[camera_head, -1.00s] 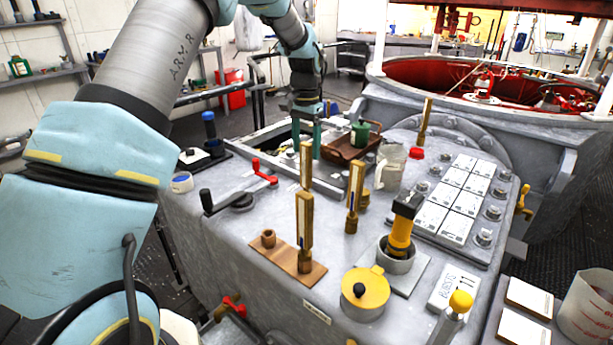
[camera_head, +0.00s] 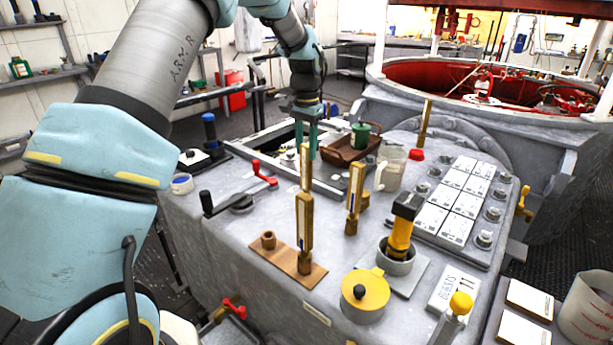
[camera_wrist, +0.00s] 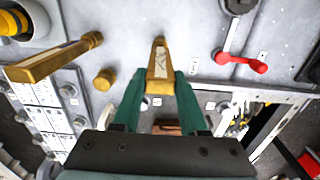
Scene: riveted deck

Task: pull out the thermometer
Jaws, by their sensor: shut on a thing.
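A brass thermometer (camera_head: 305,165) stands upright behind another brass one; its lower part is hidden in the head view. My gripper (camera_head: 305,151) is shut on its upper part. In the wrist view the held thermometer (camera_wrist: 160,65) lies between the two green fingertips of my gripper (camera_wrist: 157,80), above the grey deck. I cannot tell how its lower end sits. A second thermometer (camera_head: 304,225) stands on a brown plate in front. A third (camera_head: 354,190) stands to the right, and it also shows at left in the wrist view (camera_wrist: 50,60).
A red-handled crank (camera_head: 264,172) is left of the held thermometer. A brown tray (camera_head: 343,150) with a green jar is behind, and a clear jug (camera_head: 391,168) is to the right. A yellow-and-black item (camera_head: 401,232) and a yellow lidded pot (camera_head: 365,293) stand in front.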

